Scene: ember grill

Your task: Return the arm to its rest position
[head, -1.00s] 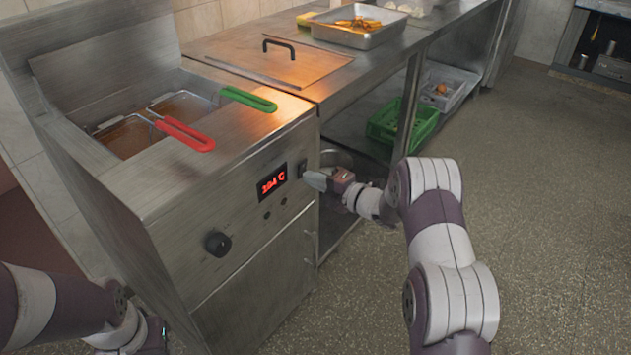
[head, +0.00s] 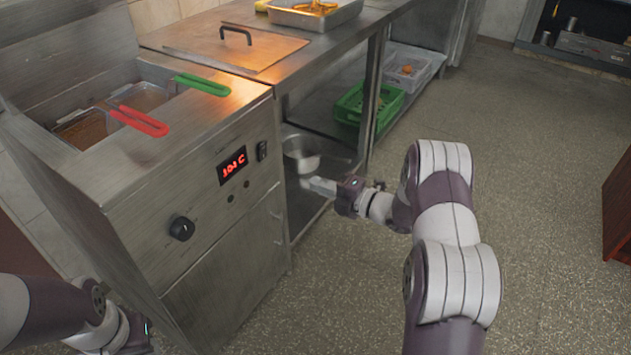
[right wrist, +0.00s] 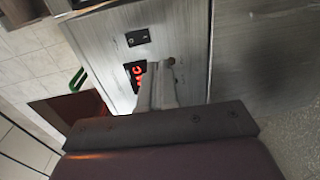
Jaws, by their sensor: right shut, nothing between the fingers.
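My right gripper (head: 318,186) is shut and empty. It points left at the fryer's front right edge, in front of the open lower shelf, and appears apart from the fryer. In the right wrist view its fingers (right wrist: 157,88) are together, with the fryer's front panel (right wrist: 175,40) beyond them. My right arm (head: 440,200) is bent and extends over the floor on the right. My left arm (head: 60,310) shows at the lower left; its fingers are not visible in the head view.
The fryer (head: 225,240) has a lit red display (head: 232,165), a black knob (head: 181,228), a rocker switch (head: 262,150), and red (head: 139,122) and green (head: 203,84) basket handles. A metal pot (head: 302,160) and green crate (head: 350,105) sit on the lower shelf. Floor on the right is clear.

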